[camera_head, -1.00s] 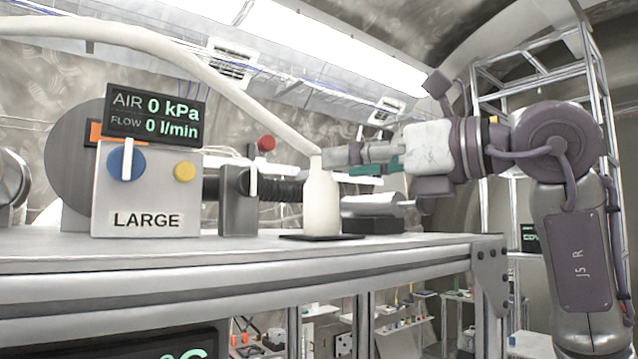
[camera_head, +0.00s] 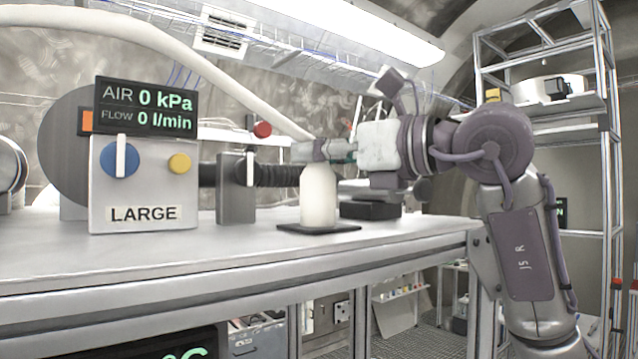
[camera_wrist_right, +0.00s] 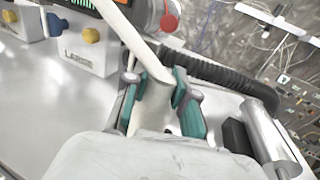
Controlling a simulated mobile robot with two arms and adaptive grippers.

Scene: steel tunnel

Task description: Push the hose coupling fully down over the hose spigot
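A thick white hose (camera_head: 215,82) arcs down from the upper left to the hose coupling (camera_head: 318,197), a white bottle-shaped body standing upright over a dark square plate (camera_head: 345,228) on the bench. No spigot shows; the coupling hides anything inside it. My right gripper (camera_head: 318,151) lies level at the coupling's neck and hides it in the head view. In the right wrist view, its teal-padded fingers (camera_wrist_right: 158,92) stand either side of the white neck, looking open; contact is hard to judge. My left gripper is out of view.
A LARGE control box (camera_head: 143,187) with a gauge display (camera_head: 146,107) stands left on the bench. A grey block (camera_head: 236,197) with a red knob and black corrugated hose (camera_head: 283,174) sits close behind. A dark block (camera_head: 370,209) lies right of the coupling.

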